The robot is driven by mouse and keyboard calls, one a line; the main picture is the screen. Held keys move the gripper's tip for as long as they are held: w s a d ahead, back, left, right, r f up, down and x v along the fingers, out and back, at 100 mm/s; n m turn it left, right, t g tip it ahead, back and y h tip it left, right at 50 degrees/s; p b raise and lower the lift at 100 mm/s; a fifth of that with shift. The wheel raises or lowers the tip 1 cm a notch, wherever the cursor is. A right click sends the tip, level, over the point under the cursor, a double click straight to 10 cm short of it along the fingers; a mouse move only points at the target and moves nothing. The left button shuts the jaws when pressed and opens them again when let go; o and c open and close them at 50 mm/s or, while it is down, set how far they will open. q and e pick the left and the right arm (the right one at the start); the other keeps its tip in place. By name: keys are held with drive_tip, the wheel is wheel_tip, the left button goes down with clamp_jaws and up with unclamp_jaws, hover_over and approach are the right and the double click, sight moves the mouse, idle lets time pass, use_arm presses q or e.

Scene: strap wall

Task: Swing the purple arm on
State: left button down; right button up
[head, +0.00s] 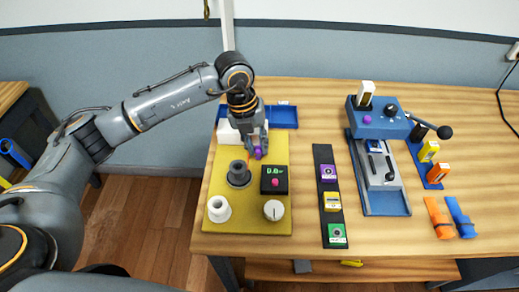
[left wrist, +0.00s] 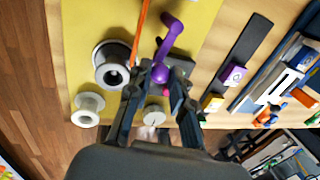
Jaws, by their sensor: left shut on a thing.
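The purple arm (head: 258,154) is small in the head view, partly hidden by my gripper above the olive-yellow board. In the left wrist view the purple arm (left wrist: 171,45) is a bent crank-like piece with a rounded knob at the near end. My left gripper (head: 254,148) points down over the far part of the board, and its fingers are shut on the purple arm near that knob. My right gripper is in neither view.
The yellow board (head: 222,172) carries a dark spool (head: 239,174), a white spool (head: 219,209), a black display box (head: 274,181) and a white dial (head: 273,210). A black strip (head: 327,205) with coloured blocks and a blue lever device (head: 378,125) stand to the right.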

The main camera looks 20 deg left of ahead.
use_arm(q)
drive_tip(key=c, duration=1.2)
unclamp_jaws()
drive_tip(key=shift+r, duration=0.15)
drive_tip(key=r, duration=0.3)
drive_tip(key=a+r, duration=0.1)
drive_tip(key=r, duration=0.3)
drive_tip(key=a+r, duration=0.1)
drive_tip(key=r, duration=0.3)
drive_tip(key=shift+s+a+r, duration=0.15)
drive_tip(key=shift+s+r, duration=0.1)
drive_tip(key=shift+s, duration=0.05)
